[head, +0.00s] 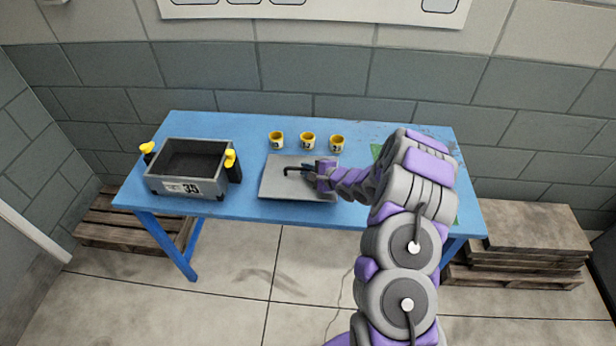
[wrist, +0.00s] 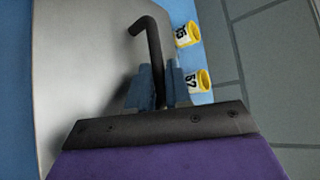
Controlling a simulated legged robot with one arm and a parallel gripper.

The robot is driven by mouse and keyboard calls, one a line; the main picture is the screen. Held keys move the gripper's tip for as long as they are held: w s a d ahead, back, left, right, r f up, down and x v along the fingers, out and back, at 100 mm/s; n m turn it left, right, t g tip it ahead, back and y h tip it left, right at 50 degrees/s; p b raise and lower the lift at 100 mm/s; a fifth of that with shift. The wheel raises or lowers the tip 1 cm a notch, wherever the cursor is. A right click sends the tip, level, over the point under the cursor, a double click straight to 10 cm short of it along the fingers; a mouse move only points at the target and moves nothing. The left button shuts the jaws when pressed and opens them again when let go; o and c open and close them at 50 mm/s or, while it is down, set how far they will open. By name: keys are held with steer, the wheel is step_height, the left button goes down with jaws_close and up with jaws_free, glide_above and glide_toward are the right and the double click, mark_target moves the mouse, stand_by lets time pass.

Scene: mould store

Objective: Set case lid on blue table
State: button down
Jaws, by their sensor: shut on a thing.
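The case lid (head: 283,184) is a flat grey plate with a dark bent handle (head: 298,169). It is at the middle of the blue table (head: 240,208), at or just above the top; I cannot tell if it touches. My gripper (head: 316,173) is shut on the lid's handle. In the wrist view my gripper's fingers (wrist: 160,88) close on the handle (wrist: 150,42), with the lid (wrist: 85,65) behind it. The open grey case (head: 180,187), marked 39, stands on the left of the table with yellow latches at its sides.
Yellow numbered cups (head: 307,141) stand in a row behind the lid. A green patch (head: 376,151) shows partly behind my arm. Wooden pallets lie on the floor at the left (head: 105,232) and right (head: 525,245). The table strip between case and lid is clear.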

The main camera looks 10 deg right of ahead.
step_height(320, 180, down, 3)
steer(key=shift+a+b, duration=0.15)
steer(key=shift+b, duration=0.3)
steer(key=shift+r, duration=0.1)
steer(key=c, duration=1.1)
jaws_free()
steer(key=shift+o, duration=0.2)
steer(key=shift+s, duration=0.1)
